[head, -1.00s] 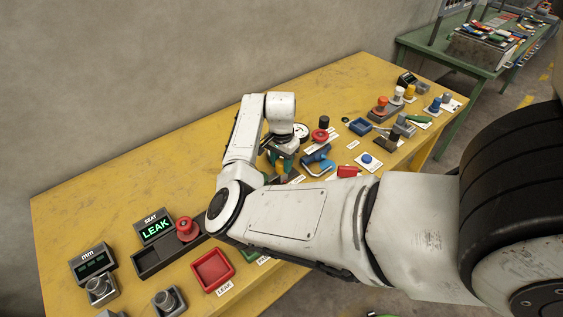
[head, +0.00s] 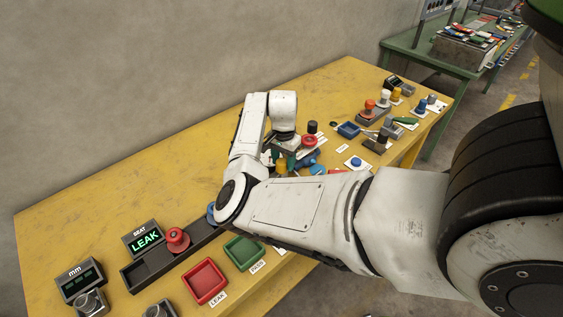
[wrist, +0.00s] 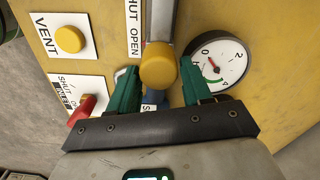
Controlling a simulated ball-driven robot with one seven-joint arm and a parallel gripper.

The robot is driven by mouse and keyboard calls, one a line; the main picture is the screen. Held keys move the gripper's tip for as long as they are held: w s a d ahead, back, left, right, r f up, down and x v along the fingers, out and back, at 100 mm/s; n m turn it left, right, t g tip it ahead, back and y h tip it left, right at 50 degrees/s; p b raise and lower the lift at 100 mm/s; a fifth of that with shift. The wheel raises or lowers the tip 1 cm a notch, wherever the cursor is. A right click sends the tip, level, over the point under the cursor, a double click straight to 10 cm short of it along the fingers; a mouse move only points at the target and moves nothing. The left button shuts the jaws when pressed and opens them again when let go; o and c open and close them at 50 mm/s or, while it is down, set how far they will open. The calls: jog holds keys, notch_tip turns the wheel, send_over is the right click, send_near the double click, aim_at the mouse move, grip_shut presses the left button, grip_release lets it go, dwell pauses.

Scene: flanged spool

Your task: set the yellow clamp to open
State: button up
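The yellow clamp's rounded yellow end (wrist: 158,66) sits at the end of a grey metal bar (wrist: 160,22) in the wrist view. A plate marked SHUT and OPEN (wrist: 134,28) lies left of the bar. My gripper (wrist: 160,82) is open, its green fingers on either side of the yellow end with narrow gaps; I cannot tell whether either finger touches it. In the head view my gripper (head: 276,158) is low over the middle of the bench, and a small yellow part (head: 281,168) shows beside it, partly hidden by my arm.
A pressure gauge (wrist: 217,66) stands close by the right finger. A yellow VENT button (wrist: 69,39) and a red lever (wrist: 82,108) with its own SHUT plate lie left. The yellow bench (head: 95,190) is bare at its back left.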

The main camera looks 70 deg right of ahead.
jog(key=shift+o, duration=1.3)
jog(key=shift+a, duration=0.1)
notch_tip(320, 180, up, 11)
jog(key=b, duration=0.1)
jog(key=shift+f, duration=0.15)
